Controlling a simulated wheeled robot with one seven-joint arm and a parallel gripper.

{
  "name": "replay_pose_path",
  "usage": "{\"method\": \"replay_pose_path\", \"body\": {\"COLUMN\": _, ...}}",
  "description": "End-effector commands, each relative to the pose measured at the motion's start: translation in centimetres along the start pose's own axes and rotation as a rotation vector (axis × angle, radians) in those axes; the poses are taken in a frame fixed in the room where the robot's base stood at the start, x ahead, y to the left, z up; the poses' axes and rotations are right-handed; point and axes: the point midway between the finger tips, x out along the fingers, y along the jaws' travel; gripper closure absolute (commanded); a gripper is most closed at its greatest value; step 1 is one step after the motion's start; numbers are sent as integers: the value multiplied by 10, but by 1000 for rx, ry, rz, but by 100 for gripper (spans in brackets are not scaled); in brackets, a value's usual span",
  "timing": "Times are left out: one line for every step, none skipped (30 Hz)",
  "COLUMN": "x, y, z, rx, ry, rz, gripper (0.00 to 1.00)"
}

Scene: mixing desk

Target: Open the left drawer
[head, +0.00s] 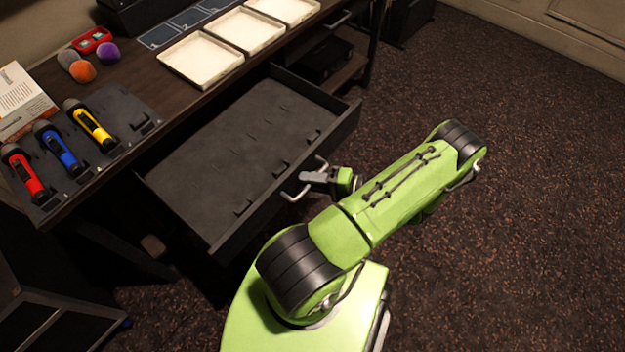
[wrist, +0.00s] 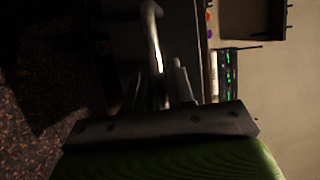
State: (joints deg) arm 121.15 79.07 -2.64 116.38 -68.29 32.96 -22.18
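The left drawer (head: 250,150) is pulled far out from under the desk in the head view. Its dark inside, with several small raised tabs, is empty. Its curved metal handle (head: 291,196) is on the front panel, and it also shows in the wrist view (wrist: 152,35). My gripper (head: 308,177) is at the middle of the handle, covering part of it from above. In the wrist view the fingers (wrist: 168,85) are beside or around the handle. That view is dark, so I cannot tell whether they are closed on it.
Red (head: 28,178), blue (head: 58,152) and yellow (head: 92,126) handled tools lie on a dark tray at the desk's left. White square trays (head: 202,60) line the desk top. A second handle (head: 338,20) is farther right. Carpet (head: 520,190) to the right is clear.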

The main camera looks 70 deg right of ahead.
Motion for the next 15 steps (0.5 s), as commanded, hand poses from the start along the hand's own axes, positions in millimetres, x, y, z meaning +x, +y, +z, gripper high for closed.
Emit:
{"method": "replay_pose_path", "body": {"x": 0, "y": 0, "z": 0, "rx": 0, "ry": 0, "rz": 0, "gripper": 77}}
{"method": "replay_pose_path", "body": {"x": 0, "y": 0, "z": 0, "rx": 0, "ry": 0, "rz": 0, "gripper": 77}}
{"method": "replay_pose_path", "body": {"x": 0, "y": 0, "z": 0, "rx": 0, "ry": 0, "rz": 0, "gripper": 77}}
{"method": "replay_pose_path", "body": {"x": 0, "y": 0, "z": 0, "rx": 0, "ry": 0, "rz": 0, "gripper": 77}}
{"method": "replay_pose_path", "body": {"x": -1, "y": 0, "z": 0, "rx": 0, "ry": 0, "rz": 0, "gripper": 77}}
{"method": "replay_pose_path", "body": {"x": -3, "y": 0, "z": 0, "rx": 0, "ry": 1, "rz": 0, "gripper": 77}}
{"method": "replay_pose_path", "body": {"x": -7, "y": 0, "z": -1, "rx": 0, "ry": 3, "rz": 1, "gripper": 77}}
{"method": "replay_pose_path", "body": {"x": -11, "y": 0, "z": -1, "rx": 0, "ry": 4, "rz": 2, "gripper": 77}}
{"method": "replay_pose_path", "body": {"x": -19, "y": 0, "z": -1, "rx": 0, "ry": 5, "rz": 2, "gripper": 77}}
{"method": "replay_pose_path", "body": {"x": -26, "y": 0, "z": -1, "rx": -2, "ry": 5, "rz": 4, "gripper": 77}}
{"method": "replay_pose_path", "body": {"x": -34, "y": 0, "z": -1, "rx": -2, "ry": 7, "rz": 4, "gripper": 77}}
{"method": "replay_pose_path", "body": {"x": -46, "y": 0, "z": -1, "rx": -4, "ry": 8, "rz": 3, "gripper": 77}}
{"method": "replay_pose_path", "body": {"x": -55, "y": 0, "z": -1, "rx": -2, "ry": 7, "rz": 4, "gripper": 77}}
{"method": "replay_pose_path", "body": {"x": -64, "y": 0, "z": -1, "rx": -3, "ry": 7, "rz": 3, "gripper": 77}}
{"method": "replay_pose_path", "body": {"x": -75, "y": 0, "z": -1, "rx": -4, "ry": 8, "rz": 3, "gripper": 77}}
